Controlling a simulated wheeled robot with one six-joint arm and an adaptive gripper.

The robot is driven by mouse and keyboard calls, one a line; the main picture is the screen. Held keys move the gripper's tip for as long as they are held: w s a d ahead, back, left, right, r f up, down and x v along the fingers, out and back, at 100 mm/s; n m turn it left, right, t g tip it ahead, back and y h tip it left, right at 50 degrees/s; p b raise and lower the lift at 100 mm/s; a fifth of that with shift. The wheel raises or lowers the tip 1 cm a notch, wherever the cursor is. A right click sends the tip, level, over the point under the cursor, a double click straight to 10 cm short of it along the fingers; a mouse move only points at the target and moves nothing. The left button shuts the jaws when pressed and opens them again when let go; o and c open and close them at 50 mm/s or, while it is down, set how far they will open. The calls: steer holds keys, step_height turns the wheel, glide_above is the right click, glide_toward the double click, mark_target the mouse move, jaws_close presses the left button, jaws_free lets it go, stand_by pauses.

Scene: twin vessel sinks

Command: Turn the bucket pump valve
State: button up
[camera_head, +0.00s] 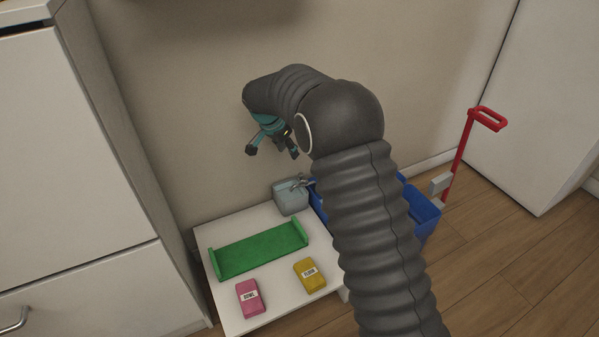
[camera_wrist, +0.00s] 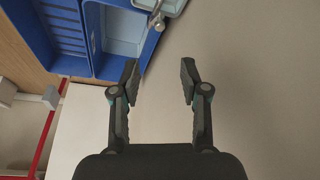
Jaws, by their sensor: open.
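The bucket is blue and shows in the head view (camera_head: 424,212) to the right of a white low table, partly hidden behind my arm. A grey-blue box that looks like the pump (camera_head: 290,199) sits at the table's back corner, with a small metal valve (camera_head: 300,184) on top. In the wrist view the blue bucket (camera_wrist: 66,66) is at top left, and the metal valve (camera_wrist: 157,18) is at the top edge, partly cut off. My gripper (camera_head: 272,151) is open and empty, above the box and apart from it. Its fingers (camera_wrist: 159,80) frame bare wall in the wrist view.
The white table (camera_head: 235,231) holds a green tray (camera_head: 260,250), a pink box (camera_head: 250,298) and a yellow box (camera_head: 310,275). A red handle (camera_head: 461,157) with a grey block rises by the bucket. White cabinets stand at left and right. Wood floor is clear at right.

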mark_target(300, 174)
steer(key=b+x, duration=0.1)
steer(key=x, duration=1.2)
steer(key=shift+f, duration=0.45)
